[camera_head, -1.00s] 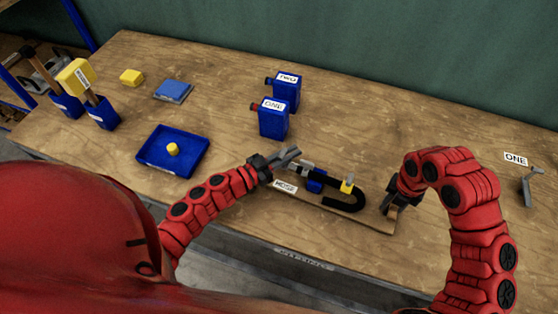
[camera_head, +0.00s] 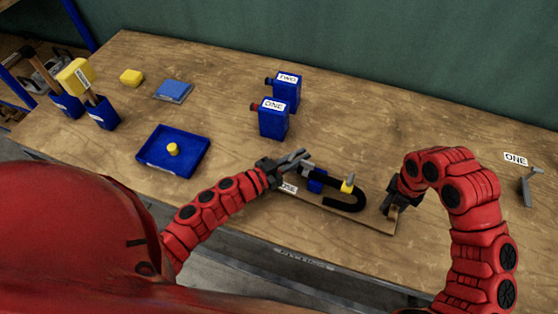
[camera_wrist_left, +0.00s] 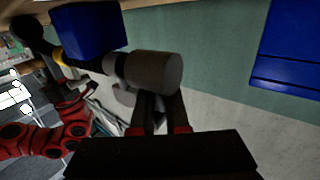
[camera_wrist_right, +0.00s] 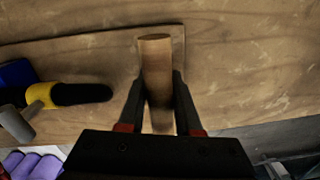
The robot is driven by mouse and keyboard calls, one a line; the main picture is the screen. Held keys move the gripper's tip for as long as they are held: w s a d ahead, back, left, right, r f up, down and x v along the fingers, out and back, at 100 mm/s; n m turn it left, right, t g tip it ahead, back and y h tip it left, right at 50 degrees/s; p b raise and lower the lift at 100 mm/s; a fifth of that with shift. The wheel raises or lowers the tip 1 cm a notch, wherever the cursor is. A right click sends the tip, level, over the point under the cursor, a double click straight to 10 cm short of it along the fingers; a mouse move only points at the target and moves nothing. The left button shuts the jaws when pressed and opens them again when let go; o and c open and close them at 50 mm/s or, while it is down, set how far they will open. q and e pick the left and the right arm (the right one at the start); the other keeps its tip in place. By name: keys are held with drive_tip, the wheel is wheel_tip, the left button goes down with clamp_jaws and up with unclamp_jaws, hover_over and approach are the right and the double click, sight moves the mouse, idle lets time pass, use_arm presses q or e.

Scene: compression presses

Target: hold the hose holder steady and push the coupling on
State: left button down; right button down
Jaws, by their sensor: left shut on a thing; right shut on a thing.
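The hose holder is a wooden board (camera_head: 372,217) with a blue clamp block (camera_head: 317,181) and a black U-bent hose (camera_head: 348,206). My right gripper (camera_head: 389,207) is shut on the holder's upright wooden post (camera_wrist_right: 156,65) at the board's right end. My left gripper (camera_head: 297,161) is shut on the coupling, a grey cylinder (camera_wrist_left: 156,72), at the board's left end. In the left wrist view the coupling lines up with the hose at the blue block (camera_wrist_left: 88,28), with a narrower dark section between. How far it sits on the hose is unclear.
A yellow clip (camera_head: 347,187) holds the hose's other end. Blue canisters ONE (camera_head: 272,121) and TWO (camera_head: 287,91) stand behind. A blue tray (camera_head: 150,154) with a yellow piece lies left. A grey stand (camera_head: 527,188) is far right. The table's back right is clear.

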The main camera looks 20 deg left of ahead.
use_arm(q)
drive_tip(key=shift+s+d, duration=0.15)
drive_tip(key=shift+d, duration=0.2)
drive_tip(key=c, duration=0.8)
unclamp_jaws()
drive_tip(key=shift+s, duration=0.1)
drive_tip(key=shift+c, duration=0.2)
drive_tip(key=v, duration=1.2)
drive_tip(key=shift+w+a, duration=0.25)
drive_tip(key=shift+a, duration=0.1)
